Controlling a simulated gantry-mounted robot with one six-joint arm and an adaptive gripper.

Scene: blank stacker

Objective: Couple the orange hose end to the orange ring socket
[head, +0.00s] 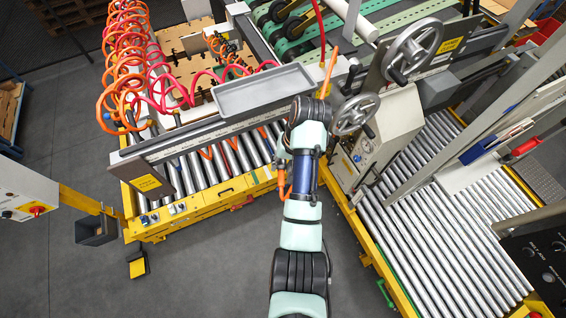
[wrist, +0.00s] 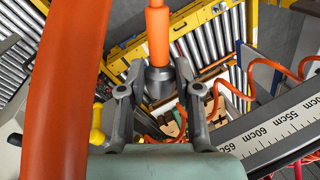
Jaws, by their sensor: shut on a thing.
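My gripper (wrist: 158,88) is shut on the orange hose end, whose grey collar (wrist: 159,82) sits between the two fingers in the wrist view. The orange hose part (wrist: 158,35) runs up from the collar. A thick orange hose length (wrist: 62,95) passes close to the camera on the left. In the head view an orange stretch of hose (head: 330,66) stands beyond my wrist, and the gripper itself is largely hidden by my arm. I cannot make out the orange ring socket in either view.
A grey tray (head: 264,90) lies left of my wrist above the roller conveyor (head: 200,170). A ruler bar (wrist: 272,130) crosses the wrist view at right. Coiled orange and red hoses (head: 125,60) hang at upper left. Handwheels (head: 413,50) stand to the right.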

